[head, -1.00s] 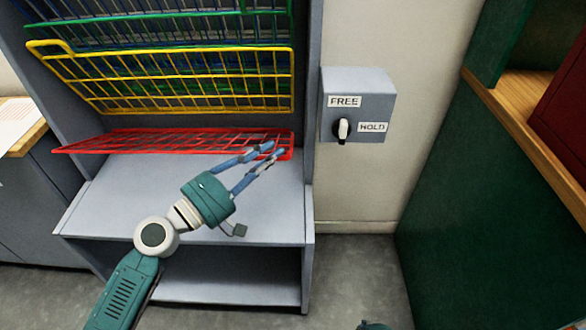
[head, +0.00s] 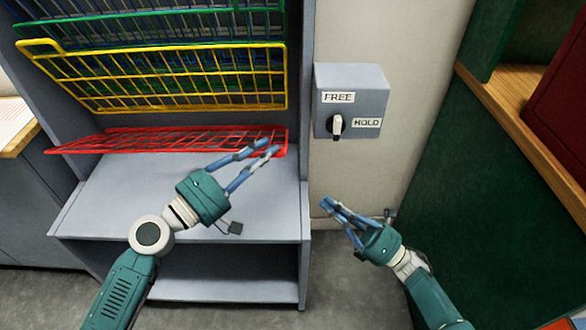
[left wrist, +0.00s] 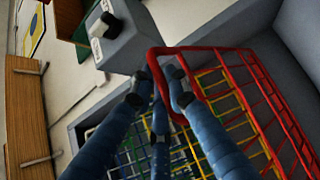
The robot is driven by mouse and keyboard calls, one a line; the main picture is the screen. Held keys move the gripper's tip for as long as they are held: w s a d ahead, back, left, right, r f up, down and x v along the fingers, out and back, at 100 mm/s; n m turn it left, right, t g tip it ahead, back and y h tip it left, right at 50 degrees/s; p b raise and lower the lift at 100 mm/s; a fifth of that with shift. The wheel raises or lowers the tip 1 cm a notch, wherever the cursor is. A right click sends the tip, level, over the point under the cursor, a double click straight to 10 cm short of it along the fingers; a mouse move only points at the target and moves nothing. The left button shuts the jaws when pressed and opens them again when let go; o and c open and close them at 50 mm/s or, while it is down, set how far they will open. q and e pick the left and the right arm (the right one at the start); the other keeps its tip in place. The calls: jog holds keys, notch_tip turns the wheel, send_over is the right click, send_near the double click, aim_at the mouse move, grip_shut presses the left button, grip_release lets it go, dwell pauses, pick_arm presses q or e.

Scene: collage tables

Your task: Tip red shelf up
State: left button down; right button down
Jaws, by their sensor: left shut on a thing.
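The red wire shelf (head: 150,143) is the lowest rack in the grey unit and lies nearly flat in the head view. My left gripper (head: 268,147) is shut on its front rim near the right corner. In the left wrist view, the fingers (left wrist: 160,85) close around the corner of the red shelf (left wrist: 225,52). My right gripper (head: 332,207) is empty, low and to the right of the unit, apart from everything; its finger gap is unclear.
A yellow rack (head: 160,78) and a green rack (head: 150,30) hang tilted above. A grey switch box (head: 370,85) marked FREE and HOLD is on the wall at right, its handle roughly upright. A green panel (head: 450,180) stands at right. The grey lower shelf (head: 130,200) is bare.

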pick_arm(q)
jog(key=shift+a, duration=0.1)
pick_arm(e)
jog(key=w+a+r+n+g+y, duration=0.2)
jog(key=a+r+n+g, duration=0.1)
jog(key=a+r, duration=0.6)
jog(key=shift+r+n+g, duration=0.3)
jog(key=shift+r+n, duration=0.4)
jog(key=shift+n, duration=0.1)
pick_arm(q)
jog(key=shift+f, duration=0.15)
pick_arm(e)
jog(key=shift+w+r, duration=0.25)
jog(key=shift+r, duration=0.2)
jog(key=shift+w+r, duration=0.2)
jog(key=shift+r, duration=0.25)
